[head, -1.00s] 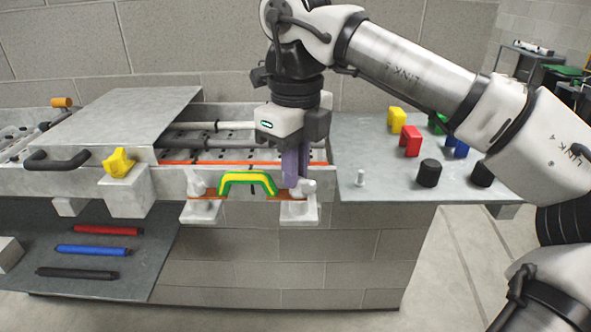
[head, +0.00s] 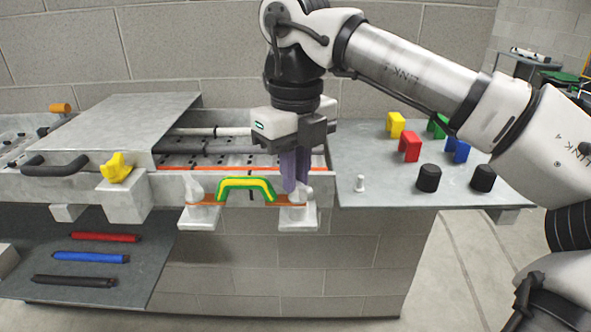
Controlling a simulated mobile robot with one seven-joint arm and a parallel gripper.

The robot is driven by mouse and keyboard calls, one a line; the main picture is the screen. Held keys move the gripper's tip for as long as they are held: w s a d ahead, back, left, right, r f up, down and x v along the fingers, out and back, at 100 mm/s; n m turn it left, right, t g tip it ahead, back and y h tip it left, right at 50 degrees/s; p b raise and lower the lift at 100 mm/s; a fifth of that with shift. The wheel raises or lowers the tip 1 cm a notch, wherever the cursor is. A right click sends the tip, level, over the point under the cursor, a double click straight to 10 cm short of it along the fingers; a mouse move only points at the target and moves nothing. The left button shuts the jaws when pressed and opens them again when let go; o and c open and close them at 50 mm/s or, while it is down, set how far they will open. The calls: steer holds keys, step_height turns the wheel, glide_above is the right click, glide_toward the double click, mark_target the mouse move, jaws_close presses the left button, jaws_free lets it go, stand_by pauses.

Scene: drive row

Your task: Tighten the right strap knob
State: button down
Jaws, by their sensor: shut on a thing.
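The right strap knob (head: 298,198) is pale grey and sits on a small ledge at the front of the grey bench, at the right end of an orange strap (head: 240,204). My gripper (head: 296,186) points down from above, its purple fingers shut on this knob and hiding part of it. The matching left strap knob (head: 196,190) stands on its own ledge at the strap's other end. A green and yellow handle (head: 246,184) arches between the two knobs.
A yellow knob (head: 117,168) and a black handle (head: 55,164) are on the front to the left. Red, blue and black rods lie on the lower shelf.

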steer(key=c, duration=1.5)
jaws_free()
steer(key=shift+o, duration=0.2)
steer(key=shift+r, duration=0.1)
step_height(320, 180, up, 14)
steer(key=p, duration=0.5)
steer(key=shift+f+p, duration=0.2)
steer(key=shift+p, duration=0.2)
